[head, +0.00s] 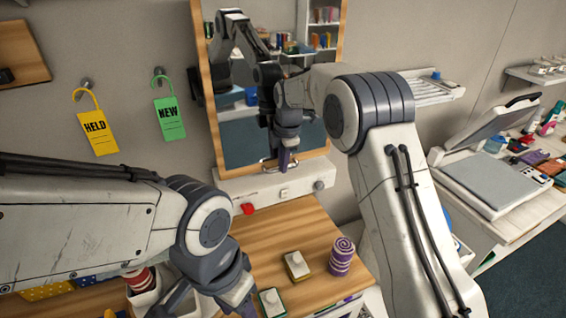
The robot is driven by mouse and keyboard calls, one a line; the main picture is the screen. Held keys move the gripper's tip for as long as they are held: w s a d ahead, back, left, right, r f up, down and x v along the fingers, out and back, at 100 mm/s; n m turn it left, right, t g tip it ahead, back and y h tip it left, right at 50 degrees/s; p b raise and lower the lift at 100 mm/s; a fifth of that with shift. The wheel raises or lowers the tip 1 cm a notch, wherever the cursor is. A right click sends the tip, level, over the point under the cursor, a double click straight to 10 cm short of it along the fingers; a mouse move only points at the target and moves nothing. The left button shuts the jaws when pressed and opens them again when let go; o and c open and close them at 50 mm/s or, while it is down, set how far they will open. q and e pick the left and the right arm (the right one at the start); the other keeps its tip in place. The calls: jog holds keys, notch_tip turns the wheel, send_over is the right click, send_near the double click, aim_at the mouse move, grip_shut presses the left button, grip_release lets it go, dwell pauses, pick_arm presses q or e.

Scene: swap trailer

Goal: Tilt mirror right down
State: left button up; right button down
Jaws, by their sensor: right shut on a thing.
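The mirror (240,128) is a tall glass in a wooden frame, standing against the wall above a white ledge. It reflects my arm and some shelves. My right gripper (285,158) is shut at the mirror's lower edge, on what looks like its bottom frame or a small metal handle there. The exact grip is hidden by the gripper itself. My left gripper (210,306) hangs low at the bottom edge of the view, apart from the mirror. Its tips are cut off or hidden, so its opening is unclear.
The white ledge (232,186) bears a red knob (247,209). Below, a wooden top (270,240) holds a purple striped cylinder (341,257) and a small block (296,265). Yellow (97,132) and green (169,119) tags hang left. A scanner-like device (495,180) stands right.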

aim_at(276, 152)
dwell(0.7)
jog(key=w+t+b, duration=0.1)
jog(key=w+a+t+b, duration=0.1)
jog(key=w+b, duration=0.1)
jog(key=w+f+b, duration=0.1)
jog(key=b, duration=0.1)
jog(key=shift+w+a+t+y, duration=0.25)
jog(key=shift+w+t+y, duration=0.15)
jog(key=shift+w+a+r+b, duration=0.1)
jog(key=shift+w+r+b, duration=0.1)
jog(key=shift+w+b, duration=0.15)
jog(key=shift+w+r+t, duration=0.1)
jog(key=shift+r+t, duration=0.15)
jog(key=shift+t, duration=0.05)
jog(key=c, duration=0.9)
grip_release()
jog(key=shift+f, duration=0.1)
